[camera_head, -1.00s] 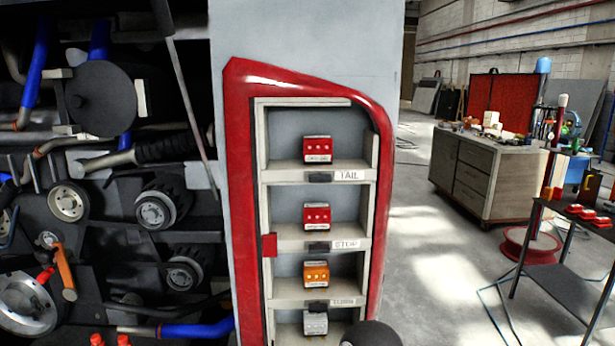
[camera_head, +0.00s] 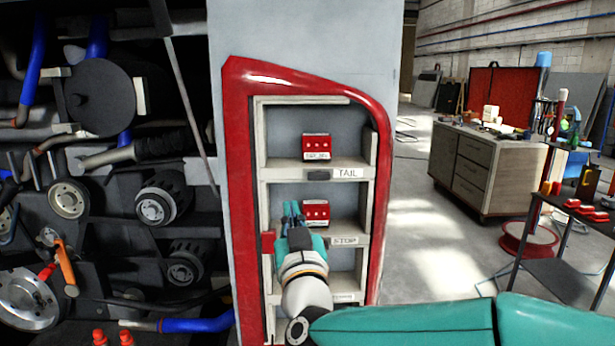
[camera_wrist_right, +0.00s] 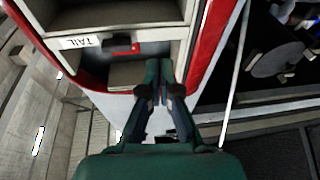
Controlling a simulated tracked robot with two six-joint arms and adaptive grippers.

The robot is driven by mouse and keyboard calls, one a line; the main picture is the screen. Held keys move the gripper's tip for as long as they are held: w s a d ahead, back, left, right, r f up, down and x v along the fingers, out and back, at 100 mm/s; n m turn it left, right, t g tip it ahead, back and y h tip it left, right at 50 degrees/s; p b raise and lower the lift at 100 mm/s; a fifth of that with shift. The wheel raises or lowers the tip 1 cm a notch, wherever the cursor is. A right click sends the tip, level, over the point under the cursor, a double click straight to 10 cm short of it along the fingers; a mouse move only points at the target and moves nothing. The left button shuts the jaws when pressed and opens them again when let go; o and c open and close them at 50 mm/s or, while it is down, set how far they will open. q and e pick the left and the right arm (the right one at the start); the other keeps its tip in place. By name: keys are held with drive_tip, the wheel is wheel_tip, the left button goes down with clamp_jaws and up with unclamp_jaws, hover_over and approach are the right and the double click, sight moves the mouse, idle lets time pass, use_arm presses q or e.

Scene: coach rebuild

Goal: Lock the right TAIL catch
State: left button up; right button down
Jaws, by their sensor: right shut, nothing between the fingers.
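The rack in the red-framed lamp housing (camera_head: 238,190) has a top bay labelled TAIL (camera_head: 348,174), with a red module (camera_head: 316,147) sitting in it. The TAIL catch (camera_head: 318,175) is a small dark tab on the shelf edge, left of the label. In the right wrist view, upside down, the catch (camera_wrist_right: 119,43) shows beside the label. I cannot tell its lock state. My right gripper (camera_head: 292,208) is shut and empty, below and left of the catch, apart from it, in front of the STOP bay. Its fingers show in the wrist view (camera_wrist_right: 160,68). My left gripper is not in view.
A second red module (camera_head: 316,212) in the STOP bay is partly hidden by my right gripper. My right arm covers the lower bays. A red tab (camera_head: 268,244) sits on the rack's left edge. Open machinery (camera_head: 110,200) lies left; a dark stand (camera_head: 570,270) stands right.

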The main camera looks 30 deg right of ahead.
sight(312, 175)
drive_tip(key=s+d+r+m+h, duration=0.2)
drive_tip(key=s+d+r+h, duration=0.1)
drive_tip(key=r, duration=0.3)
drive_tip(key=w+d+p, duration=0.1)
drive_tip(key=w, duration=0.1)
drive_tip(key=w+d+p, duration=0.1)
drive_tip(key=w+d, duration=0.1)
drive_tip(key=w, duration=0.1)
drive_tip(key=w+d+p, duration=0.1)
drive_tip(key=w+p, duration=0.1)
drive_tip(key=shift+w+d+f, duration=0.15)
drive_tip(key=shift+w+d, duration=0.1)
drive_tip(key=shift+w, duration=0.05)
drive_tip(key=shift+f, duration=0.55)
drive_tip(key=shift+s+a, duration=0.1)
drive_tip(key=shift+a, duration=0.4)
drive_tip(key=shift+d, duration=0.25)
drive_tip(key=shift+d+y, duration=0.15)
drive_tip(key=shift+y, duration=0.15)
